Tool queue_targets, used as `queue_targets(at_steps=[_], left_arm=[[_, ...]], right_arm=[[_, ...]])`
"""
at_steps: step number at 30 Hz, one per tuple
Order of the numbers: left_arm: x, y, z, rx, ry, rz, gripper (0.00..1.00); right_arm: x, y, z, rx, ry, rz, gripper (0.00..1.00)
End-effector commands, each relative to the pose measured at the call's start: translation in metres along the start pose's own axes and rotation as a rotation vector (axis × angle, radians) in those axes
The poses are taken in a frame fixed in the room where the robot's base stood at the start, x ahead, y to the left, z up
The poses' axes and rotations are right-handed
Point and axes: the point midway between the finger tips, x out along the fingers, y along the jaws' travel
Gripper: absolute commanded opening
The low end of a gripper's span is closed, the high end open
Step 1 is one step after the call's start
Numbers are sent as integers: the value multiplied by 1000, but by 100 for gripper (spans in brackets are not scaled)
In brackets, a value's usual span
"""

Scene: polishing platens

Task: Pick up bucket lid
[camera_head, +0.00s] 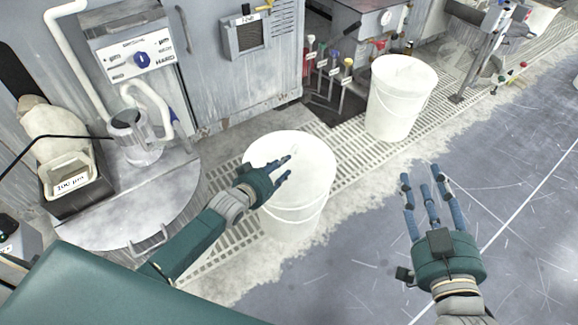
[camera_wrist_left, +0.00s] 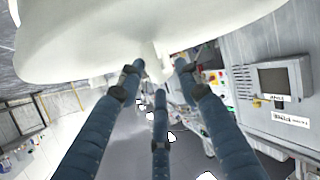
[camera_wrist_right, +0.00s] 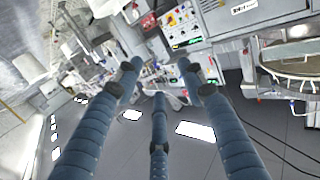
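A white lid (camera_head: 305,160) lies on the nearer white bucket (camera_head: 292,215), which stands on the floor grating. A small knob (camera_head: 294,150) shows on the lid's top. My left gripper (camera_head: 286,168) is over the lid, its fingers reaching toward the knob. In the left wrist view the lid (camera_wrist_left: 90,35) fills the upper part, and the knob (camera_wrist_left: 154,62) is between the spread fingertips. The left gripper is open; whether a finger touches the knob is unclear. My right gripper (camera_head: 424,190) is open and empty over the floor at the right.
A second white bucket (camera_head: 397,105) stands behind to the right. A round metal platen (camera_head: 140,210) is at the left, with a dark bin (camera_head: 75,190) beside it. Colored-handled levers (camera_head: 330,65) stand behind the buckets. The grey floor (camera_head: 520,170) at the right is clear.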

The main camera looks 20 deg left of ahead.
Motion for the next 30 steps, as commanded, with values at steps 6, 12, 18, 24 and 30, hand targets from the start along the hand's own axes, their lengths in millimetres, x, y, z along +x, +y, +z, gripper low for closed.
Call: queue_targets(at_steps=[6,12,18,24,30], left_arm=[[6,0,0,-1,-1,0,34],[5,0,0,0,-1,0,32],[5,0,1,0,-2,-1,0],[5,-1,0,0,-1,-1,0],[4,-1,0,0,-3,-2,0]], right_arm=[[1,-2,-14,1,63,-4,40],[1,-2,-15,1,63,-4,40],[1,-2,-14,1,62,-4,40],[1,-2,-15,1,62,-4,40],[1,-2,-14,1,54,-4,40]])
